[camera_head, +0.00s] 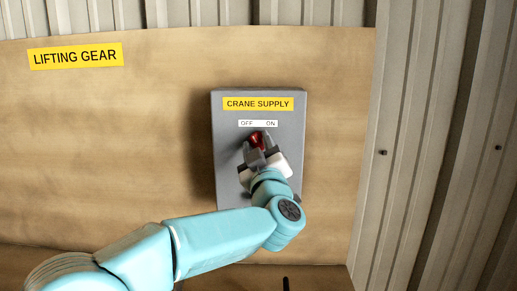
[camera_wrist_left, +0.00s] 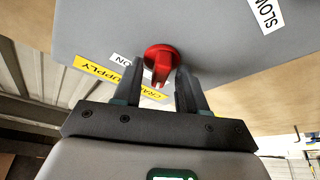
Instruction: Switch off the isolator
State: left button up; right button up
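The isolator is a grey box (camera_head: 229,150) on a wooden board, with a yellow CRANE SUPPLY label (camera_head: 258,104) and a white OFF/ON label (camera_head: 258,123). Its red knob (camera_head: 257,138) sits just below the OFF/ON label; which mark it points to I cannot tell. My left gripper (camera_head: 257,150) is at the knob, partly covering it and the lower box. In the left wrist view the red knob (camera_wrist_left: 161,62) shows between the two fingertips of the left gripper (camera_wrist_left: 158,75), with gaps beside its handle. The fingers are open. My right gripper is not in view.
A yellow LIFTING GEAR sign (camera_head: 75,56) is on the board (camera_head: 110,130) at upper left. Corrugated metal wall (camera_head: 420,150) stands to the right. A partly visible white label (camera_wrist_left: 266,12) is on the box face in the wrist view. The board left of the box is clear.

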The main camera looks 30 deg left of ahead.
pick_arm(q)
jog(key=b+v, duration=0.3)
jog(key=v, duration=1.3)
jog(key=shift+s+b, duration=0.2)
jog(key=shift+b, duration=0.15)
jog(key=shift+f, duration=0.1)
